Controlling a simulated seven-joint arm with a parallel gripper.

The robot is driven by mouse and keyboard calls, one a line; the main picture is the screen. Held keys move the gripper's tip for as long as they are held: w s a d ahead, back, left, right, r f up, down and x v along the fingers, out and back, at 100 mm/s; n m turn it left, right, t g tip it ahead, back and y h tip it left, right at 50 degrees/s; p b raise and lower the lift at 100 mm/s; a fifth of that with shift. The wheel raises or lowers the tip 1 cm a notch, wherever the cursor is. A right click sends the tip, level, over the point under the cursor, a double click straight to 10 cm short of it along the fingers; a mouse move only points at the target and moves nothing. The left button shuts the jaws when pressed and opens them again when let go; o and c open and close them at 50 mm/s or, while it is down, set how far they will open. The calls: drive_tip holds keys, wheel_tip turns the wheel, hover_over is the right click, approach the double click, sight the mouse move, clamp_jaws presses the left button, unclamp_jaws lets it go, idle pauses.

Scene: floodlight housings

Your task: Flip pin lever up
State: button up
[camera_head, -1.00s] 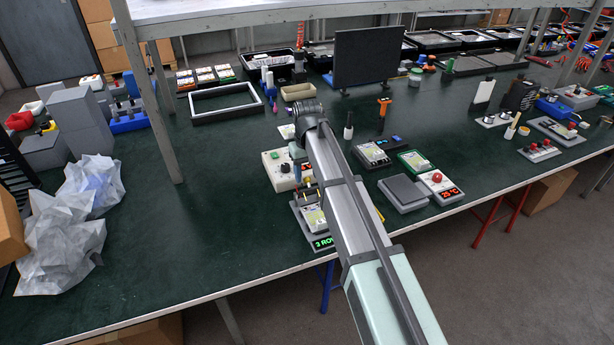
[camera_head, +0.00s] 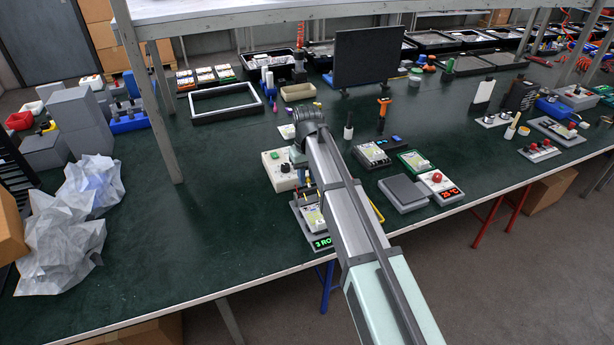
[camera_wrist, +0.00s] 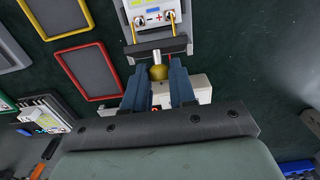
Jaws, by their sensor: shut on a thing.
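The pin fixture (camera_head: 322,243) sits near the table's front edge in the head view, with a green lit display and partly hidden by my arm. In the wrist view a white device (camera_wrist: 152,8) with two yellow pins lies at the top, with a dark bar below it. A brass-coloured lever knob (camera_wrist: 158,72) sticks out from the bar toward me. My gripper (camera_wrist: 158,78) has its two blue fingers on either side of the knob, shut on it. The lever's exact angle is hard to tell.
A grey scale-like block (camera_head: 403,193) and a unit with a red button (camera_head: 437,182) lie to the right. Red-framed (camera_wrist: 91,71) and yellow-framed panels show in the wrist view. The table's left middle is clear.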

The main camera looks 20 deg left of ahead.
clamp_jaws()
drive_tip(key=shift+w+a+f+g+h, duration=0.1)
drive_tip(key=shift+w+a+g+h, duration=0.2)
drive_tip(key=shift+g+h, duration=0.25)
drive_tip(key=shift+w+a+f+g+h, duration=0.1)
drive_tip(key=shift+w+a+g+h, duration=0.2)
drive_tip(key=shift+g+h, duration=0.25)
drive_tip(key=o, duration=0.8)
unclamp_jaws()
drive_tip(key=shift+r, duration=0.1)
